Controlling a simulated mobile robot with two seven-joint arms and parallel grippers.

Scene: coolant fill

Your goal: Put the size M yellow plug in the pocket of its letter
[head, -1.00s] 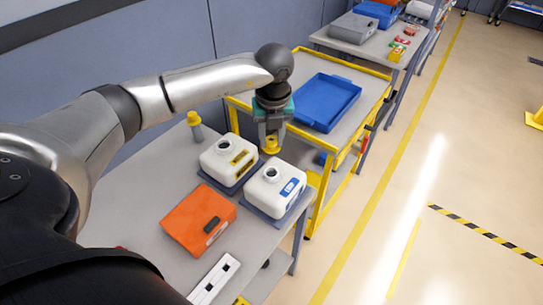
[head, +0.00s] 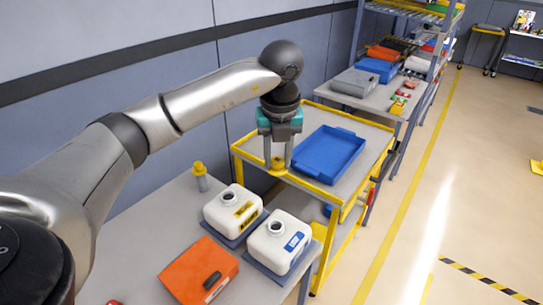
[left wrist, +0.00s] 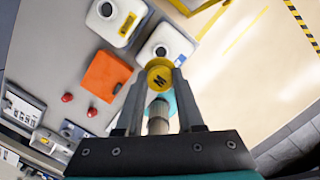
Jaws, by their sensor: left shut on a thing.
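My left gripper (head: 278,163) is shut on a yellow plug (head: 277,162). In the head view it appears in front of the near edge of the yellow-framed trolley, beyond the white jugs. In the left wrist view the held plug (left wrist: 158,76) shows a dark letter that reads as M or an upside-down W, between the fingertips. A pale cylinder shows below it; I cannot tell whether it belongs to the plug. Another yellow-topped grey piece (head: 199,174) stands on the table's back left. No lettered pocket can be made out. My right gripper is not in view.
Two white jugs, one with a yellow label (head: 231,209) and one with a blue label (head: 277,243), stand on the grey table. An orange box (head: 198,270) lies nearer. A blue tray (head: 329,153) sits on the trolley (head: 250,152). Red knobs (left wrist: 67,97) show in the left wrist view.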

